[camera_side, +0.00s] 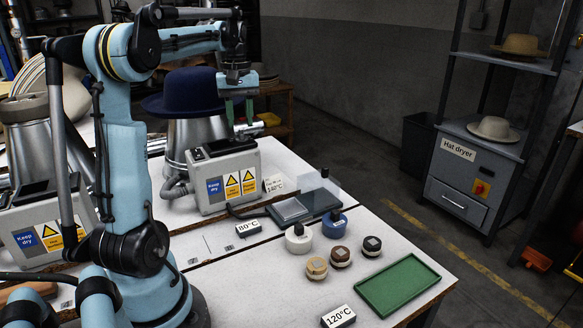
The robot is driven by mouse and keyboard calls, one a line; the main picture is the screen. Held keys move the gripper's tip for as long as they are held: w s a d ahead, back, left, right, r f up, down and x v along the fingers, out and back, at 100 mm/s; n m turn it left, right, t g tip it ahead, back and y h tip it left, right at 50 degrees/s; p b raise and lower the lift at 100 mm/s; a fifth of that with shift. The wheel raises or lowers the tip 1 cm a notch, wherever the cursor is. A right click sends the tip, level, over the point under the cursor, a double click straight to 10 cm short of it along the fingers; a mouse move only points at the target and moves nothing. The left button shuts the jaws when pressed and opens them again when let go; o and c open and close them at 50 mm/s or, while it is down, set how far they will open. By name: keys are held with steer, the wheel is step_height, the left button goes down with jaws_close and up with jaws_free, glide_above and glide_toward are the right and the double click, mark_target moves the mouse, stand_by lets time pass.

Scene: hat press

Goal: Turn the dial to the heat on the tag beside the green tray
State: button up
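A white tag reading 120°C (338,316) stands beside the green tray (397,286) at the table's front right corner. Another tag, reading 80°C (249,228), lies farther back by the grey press box (225,180). My gripper (239,123) points down above the right part of this box, its two fingers apart. A small metallic part (249,129) shows at the fingertips. It may be the dial, but its face and setting are not readable. I cannot tell whether the fingers touch it or close on it.
A dark blue hat (187,92) sits on the metal press form behind the box. Several round stamps, one of them white (298,238), stand behind the tray. A dark pad (306,206) with a clear cover lies farther back. A hat dryer (469,172) stands off the table at right.

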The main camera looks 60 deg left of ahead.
mark_target(241, 131)
step_height(241, 131, up, 10)
steer(key=shift+f, duration=0.25)
stand_by(0.4)
steer(key=w+d+f+m+t+y, duration=0.1)
steer(key=w+d+f+m+t, duration=0.2)
steer(key=d, duration=0.5)
steer(key=w+d+f+m, duration=0.2)
steer(key=d+f+m, duration=0.15)
steer(key=d, duration=0.45)
steer(key=s+d+f+m+t, duration=0.2)
steer(key=d+f+m, duration=0.2)
steer(key=d, duration=0.3)
steer(key=s+d+f+m+t+h, duration=0.1)
steer(key=s+d+f+m+t, duration=0.1)
steer(key=d+f+m, duration=0.2)
steer(key=d+f, duration=0.2)
steer(key=d, duration=0.2)
steer(key=shift+s+f, duration=0.35)
steer(key=shift+f, duration=0.05)
